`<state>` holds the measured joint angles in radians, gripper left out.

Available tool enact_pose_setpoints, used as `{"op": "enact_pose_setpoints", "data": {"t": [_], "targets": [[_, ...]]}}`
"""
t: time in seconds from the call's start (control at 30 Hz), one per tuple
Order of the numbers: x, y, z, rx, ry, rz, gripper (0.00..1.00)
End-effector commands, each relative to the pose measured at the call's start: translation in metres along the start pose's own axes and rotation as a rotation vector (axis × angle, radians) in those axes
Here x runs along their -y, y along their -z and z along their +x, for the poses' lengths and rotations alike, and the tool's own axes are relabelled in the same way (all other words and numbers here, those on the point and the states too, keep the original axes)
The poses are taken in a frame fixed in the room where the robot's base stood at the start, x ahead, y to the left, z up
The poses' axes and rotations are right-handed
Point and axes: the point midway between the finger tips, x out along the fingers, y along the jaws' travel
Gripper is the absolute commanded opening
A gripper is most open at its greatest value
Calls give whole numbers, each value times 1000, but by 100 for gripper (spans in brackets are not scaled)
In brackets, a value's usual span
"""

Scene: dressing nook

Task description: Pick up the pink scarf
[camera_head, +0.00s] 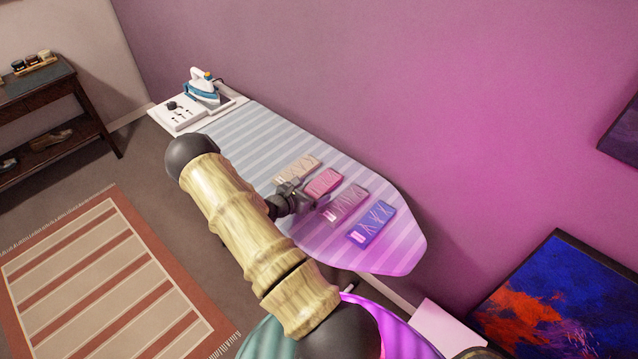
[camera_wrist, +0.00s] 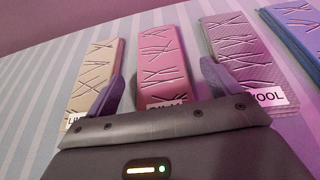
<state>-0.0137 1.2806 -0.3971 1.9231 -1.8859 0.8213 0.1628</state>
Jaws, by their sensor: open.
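The pink scarf (camera_head: 323,183), a flat folded rectangle with dark line marks, lies on the striped ironing board. In the wrist view the pink scarf (camera_wrist: 165,62) lies straight ahead, its label partly hidden by my gripper's body. My gripper (camera_head: 306,190) is at the scarf's near end in the head view. In the wrist view my gripper (camera_wrist: 162,84) is open, with one finger on each side of the scarf's near end. The left finger overlaps the beige scarf and the right finger overlaps the mauve one in view. Contact with the board cannot be told.
The beige scarf (camera_head: 298,168) lies on one side, the mauve scarf (camera_head: 345,204) and blue scarf (camera_head: 371,222) on the other, with narrow gaps. An iron (camera_head: 202,88) stands at the far end of the ironing board (camera_head: 250,130). A purple wall runs behind.

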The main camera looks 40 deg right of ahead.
Motion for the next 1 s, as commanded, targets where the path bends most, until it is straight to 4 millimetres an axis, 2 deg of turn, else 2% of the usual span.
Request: {"op": "enact_pose_setpoints", "data": {"t": [0.1, 0.2, 0.67, 0.77, 0.9, 0.93, 1.0], "targets": [[0, -1, 14, 0, 1, 1, 89], [0, 0, 18, 0, -1, -1, 89], [0, 0, 18, 0, -1, -1, 89], [0, 0, 18, 0, -1, -1, 73], [0, 0, 18, 0, -1, -1, 46], [0, 0, 18, 0, -1, 0, 41], [-1, 0, 18, 0, -1, 0, 41]]}}
